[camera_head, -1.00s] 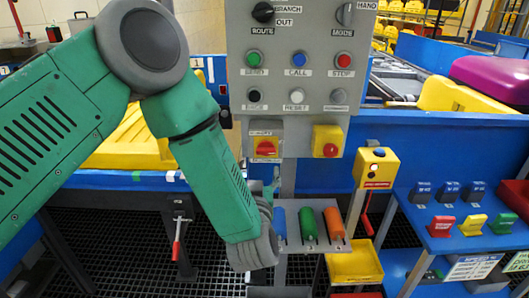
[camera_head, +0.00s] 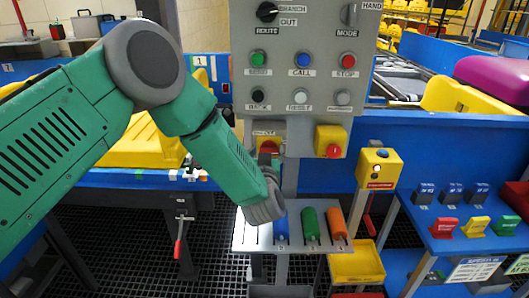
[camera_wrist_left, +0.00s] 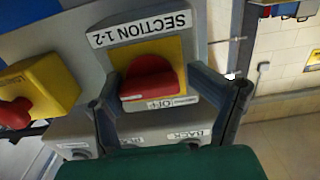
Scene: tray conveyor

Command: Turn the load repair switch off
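A red rotary switch (camera_head: 268,147) on a yellow plate sits low on the grey control panel, partly hidden by my left arm. In the left wrist view the red switch knob (camera_wrist_left: 150,78) shows upside down on its yellow plate, with a "SECTION 1-2" label and an "OFF" label. My left gripper (camera_wrist_left: 152,86) is open, with one finger on each side of the knob and visible gaps between. In the head view its fingers are mostly hidden by the wrist. I cannot read a load repair label. My right gripper is not in view.
A red button on a yellow box (camera_head: 331,141) sits right of the switch. Above are the panel's push buttons (camera_head: 302,60) and selectors. Below the wrist, a grey rack (camera_head: 262,238) holds blue, green and orange cylinders. A yellow box (camera_head: 378,166) stands to the right.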

